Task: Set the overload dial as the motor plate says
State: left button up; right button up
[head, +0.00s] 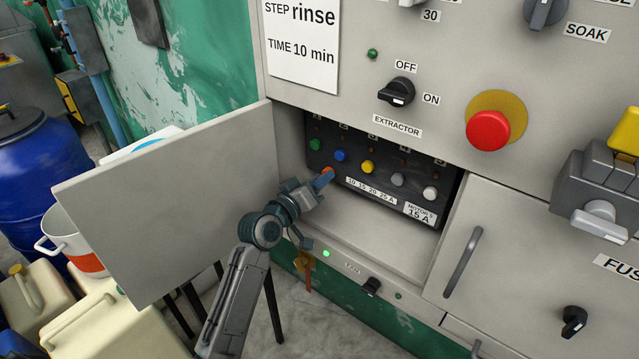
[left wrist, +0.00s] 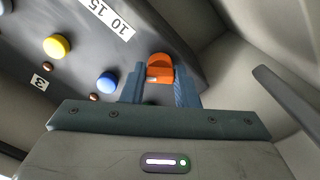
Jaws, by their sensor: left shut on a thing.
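The orange overload dial (head: 327,170) is at the left of the scale strip (head: 370,190) marked 10 15 20 25 A, inside the open compartment. The motor plate (head: 420,212) at the strip's right end reads 15 A. My left gripper (head: 321,182) is shut on the orange dial. In the left wrist view the dial (left wrist: 160,66) sits between the blue fingertips, with a small pale mark on its lower left edge. Its exact setting is too small to tell. Part of the strip, showing 10 and 15, is at the top left there. My right gripper is not in view.
The compartment's open door (head: 165,205) stands left of my left arm. Green, blue, yellow, grey and white buttons line the dark panel; the blue button (head: 340,155) is close to my gripper. A red mushroom button (head: 488,130) and extractor switch (head: 396,92) are above.

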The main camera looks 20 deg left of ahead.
pick_arm(q)
jog(key=shift+f, duration=0.1)
dwell(0.3)
jog(key=o, duration=1)
notch_tip(320, 180, up, 3)
jog(key=shift+r, duration=0.15)
jog(key=s+d+r+b, duration=0.1)
jog(key=s+d, duration=0.1)
jog(key=s, duration=0.5)
jog(key=s+d, duration=0.2)
jog(key=s, duration=0.6)
jog(key=shift+s+d+r+b, duration=0.2)
jog(key=shift+d+r+b, duration=0.05)
jog(key=shift+r+b, duration=0.15)
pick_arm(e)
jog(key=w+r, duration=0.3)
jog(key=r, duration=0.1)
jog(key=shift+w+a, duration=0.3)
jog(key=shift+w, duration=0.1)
